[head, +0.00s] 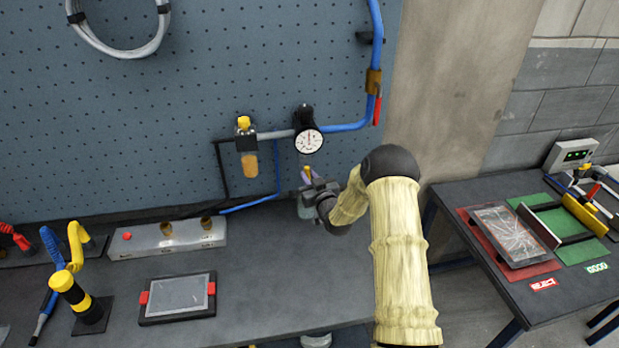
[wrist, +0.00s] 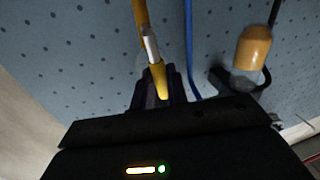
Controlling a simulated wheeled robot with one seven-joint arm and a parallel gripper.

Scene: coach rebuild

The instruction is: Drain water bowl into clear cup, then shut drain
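My gripper (head: 306,177) is below the black-topped pressure gauge (head: 308,141) on the pegboard. A small yellow piece (head: 308,169) shows just above its fingertips. In the wrist view, a yellow tapered piece with a silver band (wrist: 158,80) reaches down to my dark fingertips (wrist: 157,88). The fingers lie close beside its tip; whether they press on it is not clear. A pale, see-through teal shape (head: 305,210), perhaps the clear cup, shows partly behind my gripper over the bench. The water bowl is not clearly seen; its water level cannot be read.
An amber bowl (head: 249,163) hangs to the left of the gauge, also in the wrist view (wrist: 254,47). A blue pipe with a red lever (head: 377,108) runs on the right. A grey fitting block (head: 165,240) and a tablet (head: 178,296) lie on the bench.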

